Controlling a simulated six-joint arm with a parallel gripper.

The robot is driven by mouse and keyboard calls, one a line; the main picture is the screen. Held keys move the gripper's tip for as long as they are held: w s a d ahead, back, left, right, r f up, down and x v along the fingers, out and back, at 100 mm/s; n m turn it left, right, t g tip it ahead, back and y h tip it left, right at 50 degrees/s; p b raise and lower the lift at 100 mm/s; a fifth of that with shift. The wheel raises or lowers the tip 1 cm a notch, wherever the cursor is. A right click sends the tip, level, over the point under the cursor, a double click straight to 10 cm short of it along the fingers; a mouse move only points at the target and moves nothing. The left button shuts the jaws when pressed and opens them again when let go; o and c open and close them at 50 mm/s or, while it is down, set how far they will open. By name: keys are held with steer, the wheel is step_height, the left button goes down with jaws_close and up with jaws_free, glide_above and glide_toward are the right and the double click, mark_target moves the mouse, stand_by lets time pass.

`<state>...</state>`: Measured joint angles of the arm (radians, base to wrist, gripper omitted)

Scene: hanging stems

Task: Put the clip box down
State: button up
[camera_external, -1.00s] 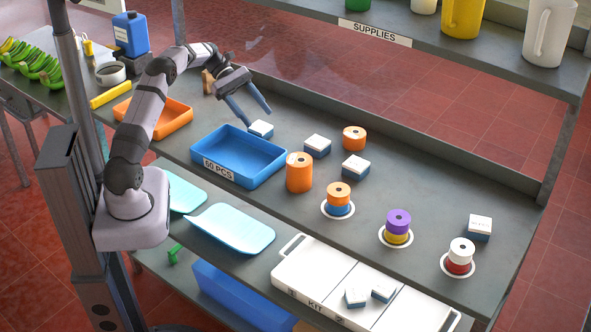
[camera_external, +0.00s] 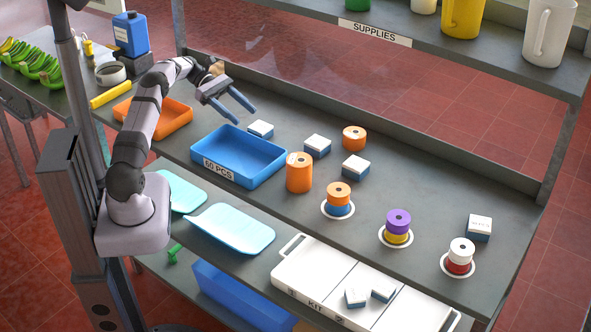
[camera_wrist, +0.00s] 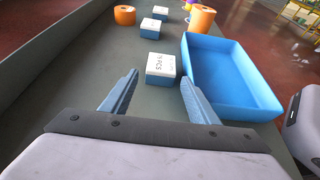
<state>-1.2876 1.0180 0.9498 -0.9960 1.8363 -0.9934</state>
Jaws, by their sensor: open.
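A clip box (camera_external: 261,129) with a white top and blue sides stands on the grey bench just behind the blue tray. In the wrist view this clip box (camera_wrist: 160,67) sits ahead of the fingertips, with print on its white top. My gripper (camera_external: 246,115) is open and empty, to the left of the box and apart from it. Both blue fingers of my gripper (camera_wrist: 161,83) show in the wrist view, spread wide. Other similar clip boxes stand on the bench (camera_external: 317,144), (camera_external: 355,166), (camera_external: 479,227), and two more lie in the white kit tray (camera_external: 357,297).
An orange tray (camera_external: 172,121) is under my arm. Orange rolls (camera_external: 299,174) and stacked spools (camera_external: 338,199) stand to the right. A raised ledge runs along the back edge. Bare bench lies around the box.

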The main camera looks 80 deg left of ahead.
mark_target(259, 126)
steer(key=shift+x, duration=1.85)
steer(key=shift+w+d+p, duration=0.1)
steer(key=shift+p, duration=0.2)
steer(key=shift+p+x, duration=0.75)
steer(key=shift+x, duration=1.7)
steer(key=shift+d+f, duration=0.1)
steer(key=c, duration=0.9)
step_height(259, 126, up, 18)
steer(key=shift+r+b, duration=0.1)
steer(key=shift+b, duration=0.3)
